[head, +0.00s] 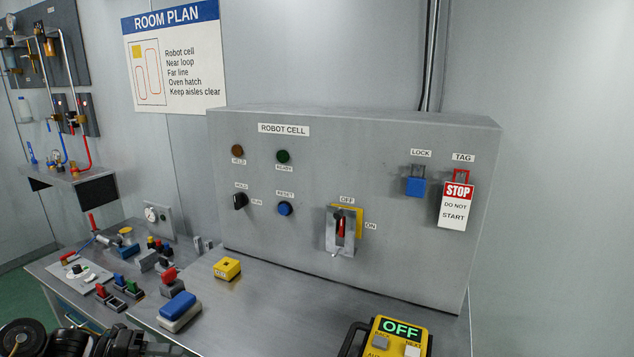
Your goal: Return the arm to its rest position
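Part of my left arm, dark and jointed, shows along the bottom left edge. Its front end, with my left gripper (130,345), is low at the bottom edge and mostly cut off, so its fingers cannot be made out. It is in front of the bench and below the blue-topped block (177,307). My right arm and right gripper are not in view.
A grey ROBOT CELL panel (320,180) with knob, lamps, OFF/ON switch (340,228), blue padlock (415,187) and STOP tag (455,205) stands on the bench (270,315). A yellow pendant (400,338) reads OFF. Small switches and a yellow block (227,268) lie left.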

